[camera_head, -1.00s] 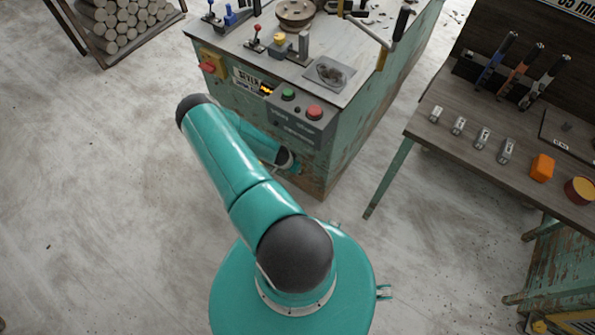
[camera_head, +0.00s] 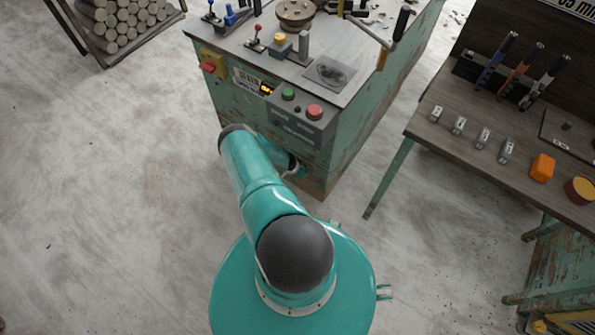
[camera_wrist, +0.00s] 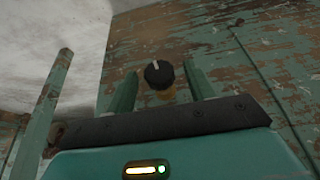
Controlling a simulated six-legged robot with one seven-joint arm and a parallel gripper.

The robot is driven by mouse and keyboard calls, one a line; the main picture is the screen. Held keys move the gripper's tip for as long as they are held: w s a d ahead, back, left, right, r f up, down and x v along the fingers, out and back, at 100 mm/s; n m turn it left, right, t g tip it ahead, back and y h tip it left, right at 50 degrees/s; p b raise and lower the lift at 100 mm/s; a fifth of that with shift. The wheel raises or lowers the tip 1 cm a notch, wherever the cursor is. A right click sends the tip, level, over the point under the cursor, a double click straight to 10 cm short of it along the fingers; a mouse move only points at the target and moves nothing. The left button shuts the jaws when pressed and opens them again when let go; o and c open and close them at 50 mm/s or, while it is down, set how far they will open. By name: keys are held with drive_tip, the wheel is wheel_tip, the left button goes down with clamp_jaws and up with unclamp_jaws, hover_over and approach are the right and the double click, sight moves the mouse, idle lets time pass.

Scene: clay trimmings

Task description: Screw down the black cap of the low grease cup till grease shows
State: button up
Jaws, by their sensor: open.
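The black cap (camera_wrist: 159,73) of the low grease cup is round and has a pale line on its top. Part of a brass-coloured body (camera_wrist: 168,94) shows below it, against the worn green side of the machine. My gripper (camera_wrist: 161,78) is open, with one green finger on each side of the cap. Whether the fingers touch the cap I cannot tell. No grease is visible around the cap. In the head view my arm hides the grease cup and most of my gripper, low at the machine's near side.
The green machine (camera_head: 345,150) carries a control box with a green button (camera_head: 288,94) and a red button (camera_head: 314,111) above my arm. A workbench (camera_head: 425,123) with tools stands at the right. A log rack (camera_head: 85,40) is at the upper left. The floor at left is clear.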

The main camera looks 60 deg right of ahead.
drive_tip(key=shift+c, duration=0.4)
drive_tip(key=c, duration=0.9)
drive_tip(key=shift+s+t, duration=0.15)
drive_tip(key=shift+t, duration=0.25)
drive_tip(key=shift+s+m+t+h, duration=0.2)
drive_tip(key=shift+m+t+h, duration=0.15)
drive_tip(key=shift+t, duration=0.85)
drive_tip(key=shift+s+f+m+t+h, duration=0.1)
drive_tip(key=shift+m+t+h, duration=0.2)
drive_tip(key=shift+t, duration=1)
